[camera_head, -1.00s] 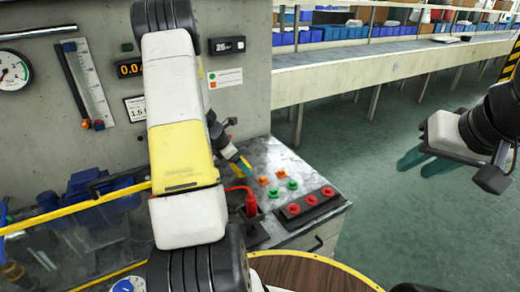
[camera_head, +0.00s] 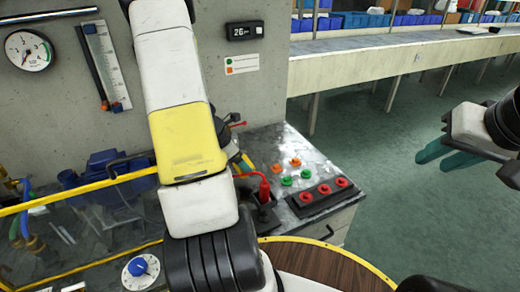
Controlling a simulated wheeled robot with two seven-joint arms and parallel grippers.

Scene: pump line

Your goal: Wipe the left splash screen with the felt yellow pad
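A clear splash screen with a yellow frame (camera_head: 80,187) stands at the lower left of the head view; I take it for the left one. Blue pump parts show behind it. My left arm crosses the middle of the view and covers the screen's right end. My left gripper (camera_head: 243,160) is mostly hidden behind this arm; a teal fingertip with some yellow beside it shows above the bench. I cannot tell whether that yellow is the felt pad. My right gripper (camera_head: 448,158), with teal fingers apart and empty, hangs over the floor at the right.
A metal bench (camera_head: 290,150) holds orange and green buttons, a red-button strip (camera_head: 322,194) and a red-handled part (camera_head: 264,189). A gauge (camera_head: 29,50) and slim scale (camera_head: 107,62) are on the wall. A blue knob (camera_head: 139,266) and round wooden top (camera_head: 330,268) lie below.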

